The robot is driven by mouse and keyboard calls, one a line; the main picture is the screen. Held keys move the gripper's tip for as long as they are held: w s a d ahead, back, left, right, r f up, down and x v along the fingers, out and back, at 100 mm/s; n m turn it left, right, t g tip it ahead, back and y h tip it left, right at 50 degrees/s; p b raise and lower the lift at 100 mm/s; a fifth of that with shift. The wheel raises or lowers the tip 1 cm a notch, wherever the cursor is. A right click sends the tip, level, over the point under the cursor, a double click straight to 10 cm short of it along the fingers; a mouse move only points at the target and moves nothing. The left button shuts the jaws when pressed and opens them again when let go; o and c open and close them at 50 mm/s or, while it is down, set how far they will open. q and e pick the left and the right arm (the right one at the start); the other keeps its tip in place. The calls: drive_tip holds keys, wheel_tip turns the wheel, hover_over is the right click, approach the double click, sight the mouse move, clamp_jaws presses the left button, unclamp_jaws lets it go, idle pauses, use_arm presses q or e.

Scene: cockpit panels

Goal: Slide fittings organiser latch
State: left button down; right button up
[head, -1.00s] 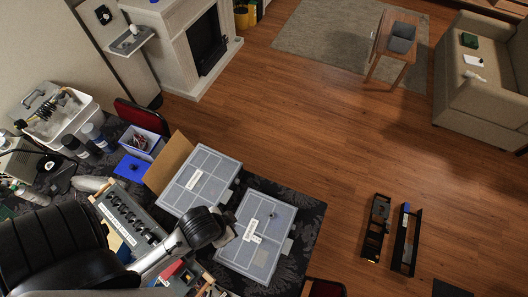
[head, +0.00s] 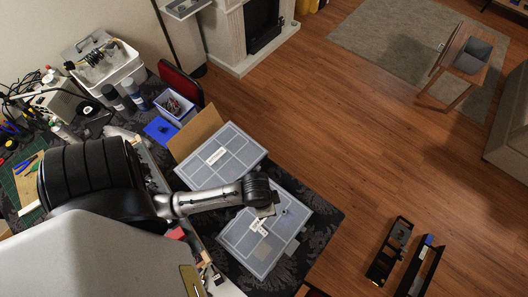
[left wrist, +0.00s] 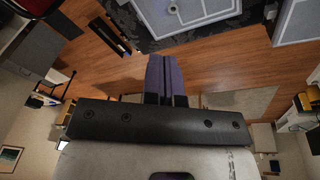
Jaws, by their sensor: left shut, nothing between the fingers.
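Two grey, clear-lidded fittings organisers with white labels lie on the dark patterned table: a far one (head: 228,143) and a near one (head: 240,238). A small pale tab (head: 292,246), possibly a latch, sticks out from the near one's right edge. My left gripper (head: 266,211) is over the upper part of the near organiser; contact cannot be judged. Its fingers (left wrist: 164,58) are shut and empty in the left wrist view. Parts of an organiser (left wrist: 205,14) show at the top there. My right gripper is not in view.
An open cardboard flap (head: 195,132) stands behind the far organiser. A blue-grey bin (head: 176,106), bottles and a white tool caddy (head: 122,68) crowd the left. The table edge is right of the organisers, with wooden floor beyond.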

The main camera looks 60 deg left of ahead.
use_arm(q)
drive_tip(key=w+a+f+g+b, duration=0.2)
drive_tip(key=w+a+f+b, duration=0.3)
drive_tip(key=f, duration=0.5)
drive_tip(key=n+g+b, duration=0.4)
drive_tip(key=n+b, duration=0.2)
drive_tip(key=n, duration=0.1)
approach(258, 168)
drive_tip(key=w+a+r, duration=0.2)
drive_tip(key=w+a, duration=0.1)
drive_tip(key=w, duration=0.4)
drive_tip(key=shift+d, duration=0.3)
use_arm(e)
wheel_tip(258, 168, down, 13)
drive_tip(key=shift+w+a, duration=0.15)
use_arm(q)
drive_tip(key=shift+f, duration=0.1)
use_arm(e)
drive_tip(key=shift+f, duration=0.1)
use_arm(q)
drive_tip(key=s+d+f+p, duration=0.1)
drive_tip(key=s+d+f, duration=0.1)
drive_tip(key=s+f, duration=0.5)
drive_tip(key=shift+d+f, duration=0.35)
drive_tip(key=shift+f, duration=0.8)
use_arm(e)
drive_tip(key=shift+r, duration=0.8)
use_arm(q)
drive_tip(key=shift+s, duration=0.1)
